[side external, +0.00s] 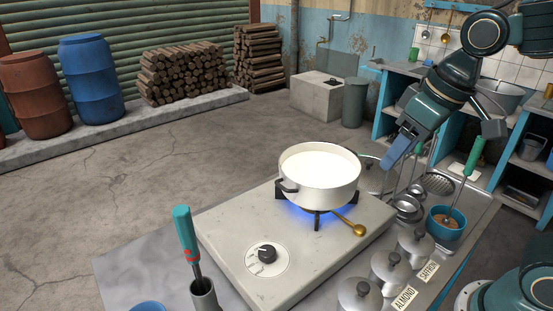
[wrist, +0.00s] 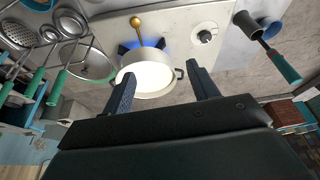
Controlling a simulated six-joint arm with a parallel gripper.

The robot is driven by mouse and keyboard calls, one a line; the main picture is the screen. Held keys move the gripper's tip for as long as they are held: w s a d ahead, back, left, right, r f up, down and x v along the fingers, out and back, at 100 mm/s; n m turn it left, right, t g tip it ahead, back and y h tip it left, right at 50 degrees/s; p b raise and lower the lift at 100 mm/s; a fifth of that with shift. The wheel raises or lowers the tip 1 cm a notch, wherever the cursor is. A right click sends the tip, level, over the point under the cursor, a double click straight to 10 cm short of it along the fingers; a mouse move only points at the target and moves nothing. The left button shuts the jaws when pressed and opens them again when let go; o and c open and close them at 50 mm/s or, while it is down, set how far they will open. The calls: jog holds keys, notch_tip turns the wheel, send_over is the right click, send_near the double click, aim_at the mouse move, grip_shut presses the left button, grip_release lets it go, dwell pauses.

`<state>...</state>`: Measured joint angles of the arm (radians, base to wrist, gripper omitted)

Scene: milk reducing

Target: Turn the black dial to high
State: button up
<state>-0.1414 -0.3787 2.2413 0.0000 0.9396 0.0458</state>
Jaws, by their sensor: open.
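The black dial (side external: 267,254) sits on a round white plate on the front of the pale stove (side external: 225,236). It also shows in the wrist view (wrist: 204,36), beyond my right finger. A white pot of milk (side external: 320,178) stands on the burner, with blue flame under it. My gripper (side external: 395,150) is raised at the right of the pot in the side view, well away from the dial. In the wrist view my gripper (wrist: 160,90) has its two fingers spread apart with nothing held between them. The dial's markings are too small to read.
A gold spoon (side external: 357,228) lies on the stove beside the burner. Lidded jars (side external: 391,264) stand at the right, near ladles and a blue bowl (side external: 446,224). A teal-handled tool (side external: 187,234) stands upright in a metal cup (side external: 204,294) left of the dial. Space above the dial is clear.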

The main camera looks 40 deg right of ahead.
jog(key=w+a+f+n+g, duration=0.1)
jog(key=w+a+f+g, duration=0.15)
jog(key=w+a, duration=0.55)
jog(key=n+g, duration=0.1)
jog(key=n, duration=0.1)
send_over(267, 251)
notch_tip(267, 251, down, 9)
jog(key=shift+f+h, duration=0.2)
jog(key=shift+h, duration=0.1)
notch_tip(267, 251, down, 14)
jog(key=shift+r, duration=0.1)
jog(key=shift+c, duration=0.2)
jog(key=c, duration=0.9)
